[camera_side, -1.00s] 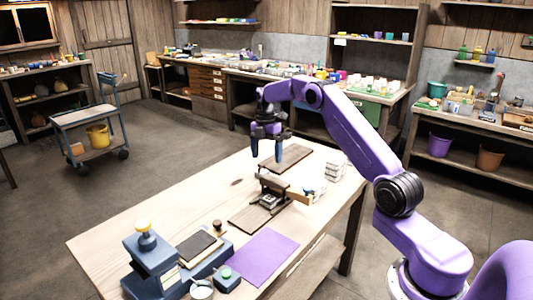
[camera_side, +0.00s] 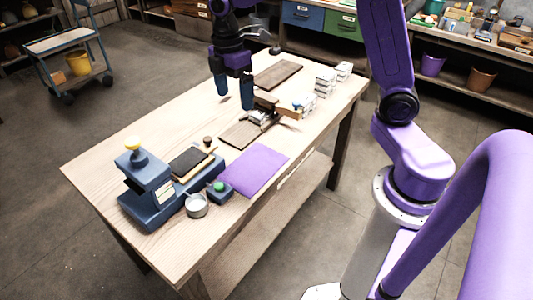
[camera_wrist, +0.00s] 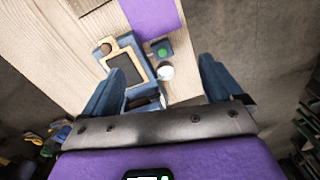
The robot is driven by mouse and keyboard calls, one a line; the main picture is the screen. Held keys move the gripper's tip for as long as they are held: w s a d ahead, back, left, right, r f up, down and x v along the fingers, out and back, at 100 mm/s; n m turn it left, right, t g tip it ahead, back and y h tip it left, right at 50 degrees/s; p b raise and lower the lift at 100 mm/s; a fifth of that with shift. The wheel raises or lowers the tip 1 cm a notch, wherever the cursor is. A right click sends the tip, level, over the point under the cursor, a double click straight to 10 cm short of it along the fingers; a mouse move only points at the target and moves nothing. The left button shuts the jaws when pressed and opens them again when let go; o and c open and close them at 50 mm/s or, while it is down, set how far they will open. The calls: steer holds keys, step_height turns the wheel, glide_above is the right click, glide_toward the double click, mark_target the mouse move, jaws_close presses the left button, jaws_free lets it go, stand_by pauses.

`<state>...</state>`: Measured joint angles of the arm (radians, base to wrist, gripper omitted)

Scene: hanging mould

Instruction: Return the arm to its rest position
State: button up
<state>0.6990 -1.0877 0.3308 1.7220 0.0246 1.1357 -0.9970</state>
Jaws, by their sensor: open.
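My gripper (camera_side: 234,97) is open and empty, its two blue fingers pointing down above the wooden table (camera_side: 112,172). In the side view it appears over the table's far left part, clear of the surface. In the wrist view my gripper (camera_wrist: 158,88) has its fingers spread wide, with nothing between them. Beyond them lie the dark panel in its wooden frame (camera_wrist: 124,69), a pale cup (camera_wrist: 166,72) and a block with a green button (camera_wrist: 160,50).
The table holds a blue press with a yellow knob (camera_side: 146,184), a metal cup (camera_side: 196,205), a purple sheet (camera_side: 254,170), dark boards (camera_side: 276,74), a small stand (camera_side: 262,113) and white stacks (camera_side: 325,83).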

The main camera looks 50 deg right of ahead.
steer(key=s+f+m, duration=0.1)
steer(key=s+m, duration=0.2)
steer(key=s, duration=2.4)
steer(key=shift+f+t, duration=0.35)
steer(key=shift+t, duration=0.05)
